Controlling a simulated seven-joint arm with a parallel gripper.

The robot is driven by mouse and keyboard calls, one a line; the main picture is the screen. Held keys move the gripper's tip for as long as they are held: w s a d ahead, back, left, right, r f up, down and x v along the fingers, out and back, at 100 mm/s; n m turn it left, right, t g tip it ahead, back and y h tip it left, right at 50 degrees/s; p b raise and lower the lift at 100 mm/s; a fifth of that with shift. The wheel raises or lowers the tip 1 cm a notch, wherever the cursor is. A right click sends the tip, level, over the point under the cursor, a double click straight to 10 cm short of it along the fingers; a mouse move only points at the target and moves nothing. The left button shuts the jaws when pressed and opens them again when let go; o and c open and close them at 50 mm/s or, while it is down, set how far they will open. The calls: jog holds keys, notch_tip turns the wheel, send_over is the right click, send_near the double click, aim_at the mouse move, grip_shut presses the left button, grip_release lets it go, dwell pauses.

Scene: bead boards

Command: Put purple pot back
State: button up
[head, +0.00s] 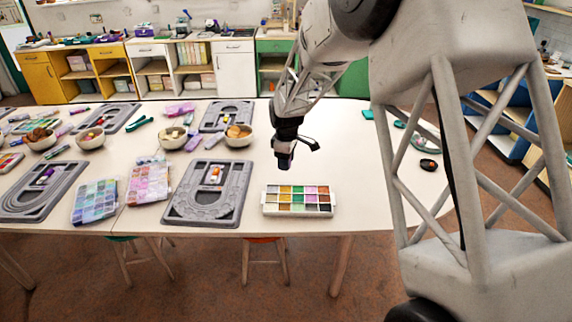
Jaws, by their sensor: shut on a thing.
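My gripper (287,146) points down over the table, above and slightly behind the white paint tray. It is shut on the purple pot (284,160), a small dark purple block that shows just below the fingers. The pot is held in the air, apart from the tray. The white tray (265,201) lies near the table's front edge and holds several coloured pots in rows, among them yellow, green, orange and dark ones. Its compartments are too small here to tell which, if any, is empty.
A grey bead board (172,210) lies close left of the tray. Beyond it are bead boxes (97,201), bowls (238,137) and more boards. A small black dish (428,164) sits to the right. The table between tray and dish is clear.

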notch_tip(320, 180, down, 4)
jog(key=shift+f, duration=0.1)
jog(key=shift+f, duration=0.1)
